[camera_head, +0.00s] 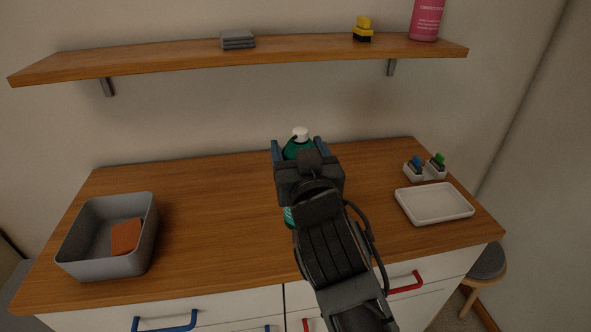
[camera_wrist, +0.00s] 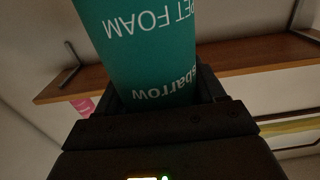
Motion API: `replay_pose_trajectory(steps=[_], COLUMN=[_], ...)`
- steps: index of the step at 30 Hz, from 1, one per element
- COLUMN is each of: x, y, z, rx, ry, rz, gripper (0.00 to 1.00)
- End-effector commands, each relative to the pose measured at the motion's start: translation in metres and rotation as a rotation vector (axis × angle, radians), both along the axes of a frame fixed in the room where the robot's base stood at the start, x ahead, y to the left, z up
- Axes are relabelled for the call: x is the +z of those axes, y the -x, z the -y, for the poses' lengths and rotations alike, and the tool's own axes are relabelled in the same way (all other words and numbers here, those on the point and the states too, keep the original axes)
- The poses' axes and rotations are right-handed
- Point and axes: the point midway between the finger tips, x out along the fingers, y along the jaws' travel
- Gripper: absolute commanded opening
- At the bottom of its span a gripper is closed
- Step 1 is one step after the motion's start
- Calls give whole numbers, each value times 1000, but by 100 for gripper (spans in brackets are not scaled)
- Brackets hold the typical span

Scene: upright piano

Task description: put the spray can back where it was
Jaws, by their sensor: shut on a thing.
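The spray can, teal with a white cap (camera_head: 300,134), is upright in my gripper (camera_head: 298,149) over the middle of the wooden dresser top. Only its cap, shoulder and a strip of its lower side show in the head view; my wrist and arm hide the rest. In the wrist view the teal can (camera_wrist: 150,45) fills the space between the fingers, its "PET FOAM" lettering upside down. My gripper is shut on it. I cannot tell whether its base touches the dresser top (camera_head: 220,200).
A wooden wall shelf (camera_head: 300,54) holds a grey stack (camera_head: 238,39), a yellow-black item (camera_head: 362,29) and a pink can (camera_head: 427,20). On the dresser are a grey bin (camera_head: 107,264) with an orange block (camera_head: 126,237), a white tray (camera_head: 434,203) and a marker holder (camera_head: 426,173).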

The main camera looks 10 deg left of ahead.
Motion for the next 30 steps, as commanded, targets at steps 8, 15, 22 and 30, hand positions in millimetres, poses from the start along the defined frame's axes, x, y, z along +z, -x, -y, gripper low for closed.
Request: replay_pose_trajectory(steps=[8,15,22,30], x=[-22,-42,-42,-46], y=[-1,-2,-2,-1], z=[-5,-5,-5,-5], rx=[0,0,0,0], ry=[1,-1,-1,0], rz=[-1,2,3,-1], gripper=[0,0,0,82])
